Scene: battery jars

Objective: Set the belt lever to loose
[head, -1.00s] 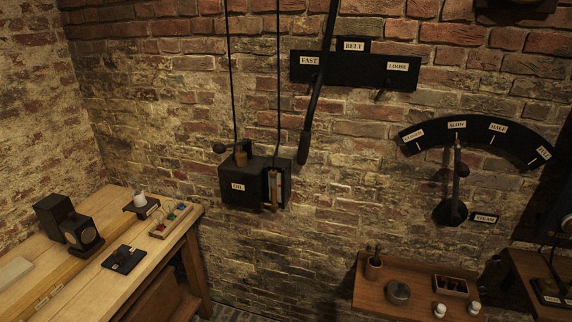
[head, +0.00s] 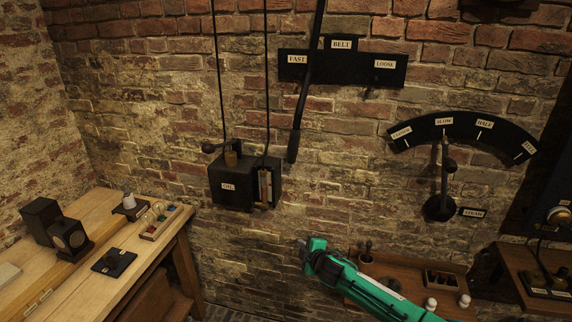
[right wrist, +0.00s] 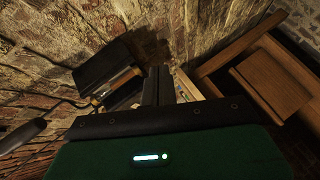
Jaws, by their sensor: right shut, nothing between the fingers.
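The belt lever (head: 303,100) is a long black rod with a thicker handle at its lower end, hanging in front of the brick wall. It crosses the black belt plate (head: 345,70) just right of the FAST label (head: 297,59), left of the LOOSE label (head: 384,64). My right gripper (head: 303,243), on a green arm, is below the lever's handle, apart from it. Its fingers (right wrist: 158,84) are shut and empty in the right wrist view. A dark rounded handle (right wrist: 24,134) at the left there looks like the lever's end. My left gripper is not in view.
The black oil box (head: 232,184) is on the wall left of the lever. The steam lever (head: 445,165) and its dial (head: 462,126) are to the right. A wooden shelf (head: 405,268) is partly behind my right arm. A workbench (head: 90,292) stands at the left.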

